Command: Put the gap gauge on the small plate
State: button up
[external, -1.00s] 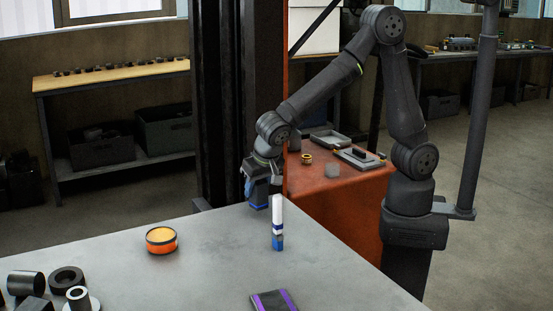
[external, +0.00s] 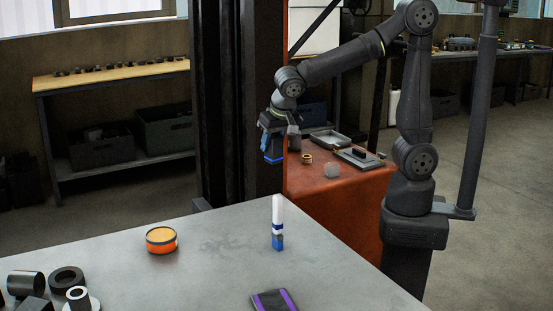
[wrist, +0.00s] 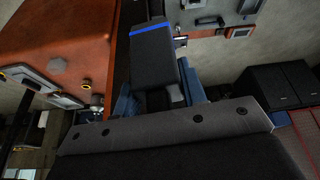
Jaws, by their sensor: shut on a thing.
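My gripper (external: 271,138) is shut on a dark flat block with a blue band (external: 273,155), which looks like the gap gauge. It hangs above the back edge of the grey table, clear of the surface. In the wrist view the gauge (wrist: 154,60) juts out from between the fingers, whose tips (wrist: 165,100) are partly hidden. A flat grey plate (external: 360,159) with a dark block on it lies on the red cabinet behind the table. I cannot tell whether this is the small plate.
A white and blue upright tube (external: 278,222), an orange tin (external: 161,240) and a purple-striped dark block (external: 274,301) are on the table (external: 215,265). Dark cylinders and rings crowd its left front. A shallow tray (external: 331,139) is on the red cabinet (external: 345,195). A dark column (external: 240,100) stands behind.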

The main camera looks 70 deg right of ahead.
jog(key=r, duration=0.6)
jog(key=shift+a+r, duration=0.1)
jog(key=shift+a, duration=0.1)
jog(key=a+n+y, duration=0.3)
jog(key=a+n, duration=0.5)
jog(key=a, duration=1)
jog(key=n+y, duration=0.3)
jog(key=n, duration=0.5)
send_over(284, 300)
notch_tip(284, 300, down, 12)
jog(key=shift+a+f, duration=0.1)
jog(key=shift+f, duration=2.05)
jog(key=shift+f, duration=0.1)
jog(key=o, duration=1.2)
jog(key=shift+o, duration=0.2)
